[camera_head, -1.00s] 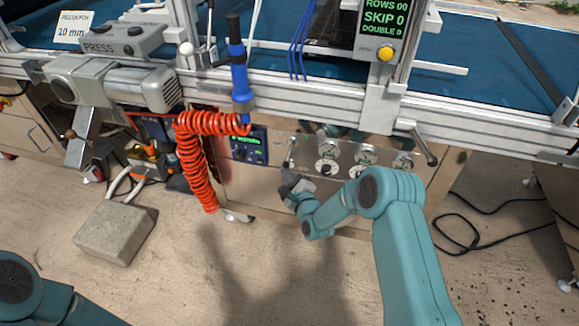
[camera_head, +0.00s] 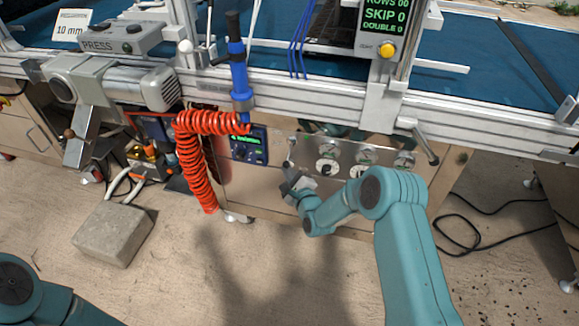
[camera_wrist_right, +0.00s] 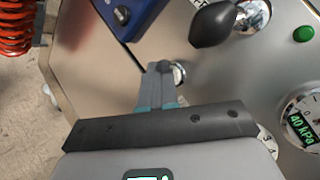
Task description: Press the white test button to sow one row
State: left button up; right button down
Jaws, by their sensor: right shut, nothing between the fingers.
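My right gripper (camera_head: 289,171) is shut and empty, its fingertips up against or just in front of the steel control panel (camera_head: 270,192). In the right wrist view the shut fingers (camera_wrist_right: 160,82) point at a small round metal-rimmed fitting (camera_wrist_right: 180,72), which shows beside the tips. It may be the test button; the fingers hide part of it, and I cannot tell whether they touch it or whether it is pressed. The display (camera_head: 385,14) shows SKIP 0 and DOUBLE 0, with its top line partly cut off. My left gripper is out of view.
A black knob (camera_wrist_right: 215,22), a green button (camera_wrist_right: 303,33) and a 40 kPa gauge (camera_wrist_right: 302,120) surround the fingers. A blue control box (camera_head: 249,147) and red coiled hose (camera_head: 192,160) are to the left. A yellow button (camera_head: 387,50) sits below the display.

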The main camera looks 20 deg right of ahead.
jog(key=shift+s+a, duration=0.5)
jog(key=shift+s, duration=0.25)
jog(key=s+a, duration=0.1)
jog(key=s, duration=0.1)
jog(key=s+a+p, duration=0.1)
jog(key=s+a, duration=0.1)
jog(key=shift+s, duration=0.1)
dwell(0.4)
jog(key=shift+d, duration=0.1)
dwell(0.6)
